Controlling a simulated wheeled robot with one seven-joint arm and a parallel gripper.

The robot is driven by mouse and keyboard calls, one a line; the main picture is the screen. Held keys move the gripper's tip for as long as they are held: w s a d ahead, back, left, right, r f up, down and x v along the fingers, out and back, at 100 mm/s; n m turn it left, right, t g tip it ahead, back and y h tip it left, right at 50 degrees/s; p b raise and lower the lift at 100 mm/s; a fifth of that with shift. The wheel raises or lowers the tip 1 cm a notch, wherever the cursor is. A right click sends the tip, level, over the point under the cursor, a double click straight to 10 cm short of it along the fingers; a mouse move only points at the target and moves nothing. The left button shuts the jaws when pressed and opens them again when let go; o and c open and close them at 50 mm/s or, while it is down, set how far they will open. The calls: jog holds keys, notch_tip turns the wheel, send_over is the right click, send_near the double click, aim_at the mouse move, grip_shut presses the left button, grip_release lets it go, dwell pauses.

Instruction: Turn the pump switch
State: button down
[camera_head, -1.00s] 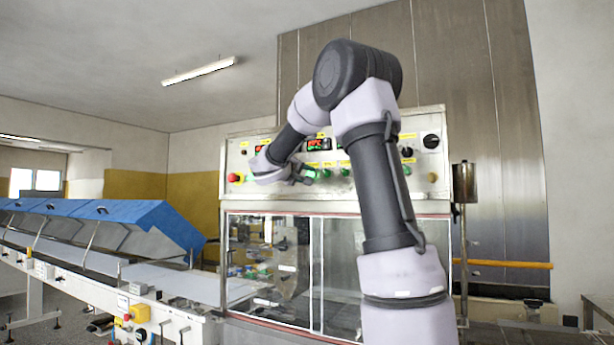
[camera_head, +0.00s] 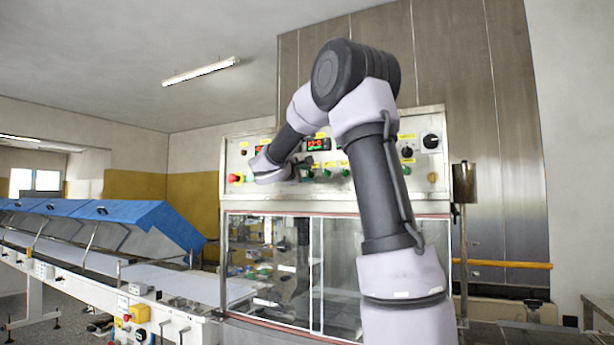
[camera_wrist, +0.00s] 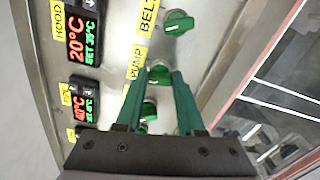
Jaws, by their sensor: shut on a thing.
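The pump switch is a green knob (camera_wrist: 159,75) next to the yellow PUMP label (camera_wrist: 134,68) on the metal control panel (camera_head: 232,156). In the wrist view my gripper (camera_wrist: 164,74) has its two green fingers on either side of this knob, shut on it. The fingers cover part of the knob's sides. In the head view my gripper (camera_head: 305,164) is at the panel, and the pump switch cannot be made out clearly behind it.
A green BELT knob (camera_wrist: 179,22) and another green knob (camera_wrist: 149,108) sit close by. Red and green temperature displays (camera_wrist: 82,38) are beside them. A red button (camera_head: 235,178) is at the panel's left, and glass doors (camera_head: 340,265) are below.

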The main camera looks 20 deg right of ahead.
jog(key=shift+n, duration=1.7)
jog(key=c, duration=0.5)
grip_release()
jog(key=v, duration=1)
jog(key=shift+s+a, duration=0.25)
jog(key=shift+a, duration=0.1)
